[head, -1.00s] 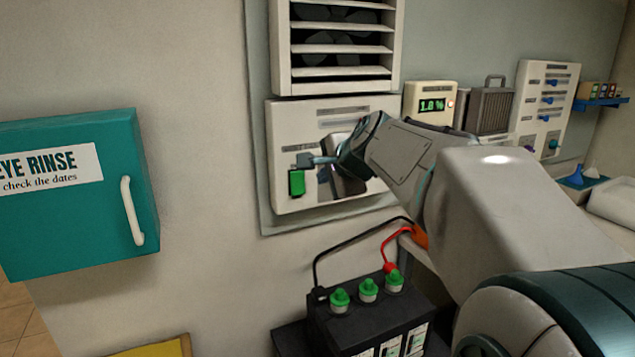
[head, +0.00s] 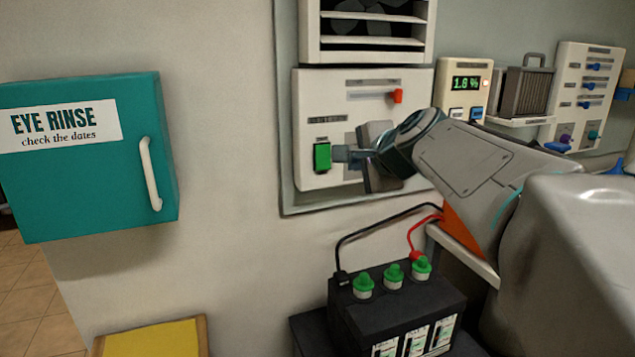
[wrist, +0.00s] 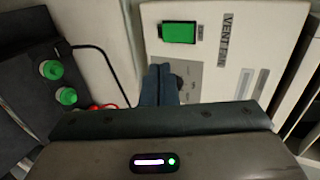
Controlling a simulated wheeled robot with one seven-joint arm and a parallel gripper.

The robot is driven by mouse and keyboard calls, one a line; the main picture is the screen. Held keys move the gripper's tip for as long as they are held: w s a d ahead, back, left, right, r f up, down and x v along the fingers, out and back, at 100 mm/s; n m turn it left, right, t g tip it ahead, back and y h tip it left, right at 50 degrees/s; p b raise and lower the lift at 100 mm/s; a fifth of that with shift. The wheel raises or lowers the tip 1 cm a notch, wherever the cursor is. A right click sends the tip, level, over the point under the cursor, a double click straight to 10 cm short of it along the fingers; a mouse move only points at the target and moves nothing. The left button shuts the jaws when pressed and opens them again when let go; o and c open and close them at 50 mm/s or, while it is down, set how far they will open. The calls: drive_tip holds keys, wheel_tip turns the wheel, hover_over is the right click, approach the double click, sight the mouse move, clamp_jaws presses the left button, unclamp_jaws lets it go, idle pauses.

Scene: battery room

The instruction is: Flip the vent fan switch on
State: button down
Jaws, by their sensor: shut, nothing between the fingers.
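The vent fan switch is a green rocker (head: 322,156) in a dark frame on the lower left of a white wall panel (head: 312,95). The wrist view shows the green rocker (wrist: 180,32) beside the label "VENT FAN". My gripper (head: 340,154) is shut and empty, its fingertips just right of the rocker in the head view. In the wrist view the fingertips (wrist: 160,70) point at the panel, with a small gap in the picture between them and the rocker. I cannot tell whether they touch the panel. My gripper hides part of the panel's lower middle.
An orange-red lever (head: 398,96) sits higher on the panel, below a louvred fan vent (head: 368,57). A black battery (head: 395,305) with green caps and cables stands below. A teal eye rinse box (head: 80,190) hangs at left. Bare wall lies between box and panel.

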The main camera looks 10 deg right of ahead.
drive_tip(key=shift+s+f+b, duration=0.15)
drive_tip(key=shift+f+b, duration=0.25)
approach(324, 168)
drive_tip(key=x, duration=0.5)
drive_tip(key=shift+f+p, duration=0.3)
drive_tip(key=shift+p, duration=0.05)
drive_tip(key=shift+w+a+f, duration=0.1)
drive_tip(key=shift+w, duration=0.55)
